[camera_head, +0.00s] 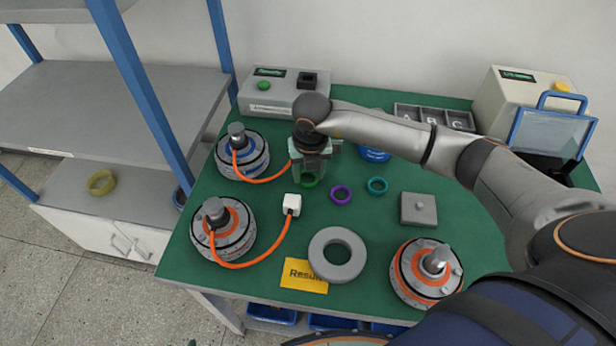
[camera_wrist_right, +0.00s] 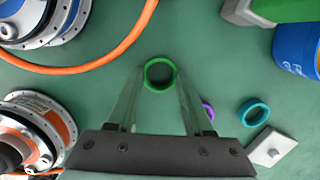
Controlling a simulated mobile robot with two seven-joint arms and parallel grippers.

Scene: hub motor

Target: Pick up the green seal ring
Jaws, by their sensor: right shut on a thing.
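The green seal ring (camera_head: 309,181) shows just below my right gripper (camera_head: 311,172) in the head view, towards the back of the green table (camera_head: 380,285). In the right wrist view the green seal ring (camera_wrist_right: 147,83) sits between the two thin fingertips of my right gripper (camera_wrist_right: 160,77), which is shut on it. I cannot tell whether the ring touches the table. A purple ring (camera_head: 341,195) and a teal ring (camera_head: 377,186) lie flat to its right. My left gripper is not in view.
A large grey ring (camera_head: 337,254), a white connector (camera_head: 291,205), a grey block (camera_head: 418,209) and a blue cylinder (camera_head: 374,154) are nearby. A control box (camera_head: 268,96) stands behind.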

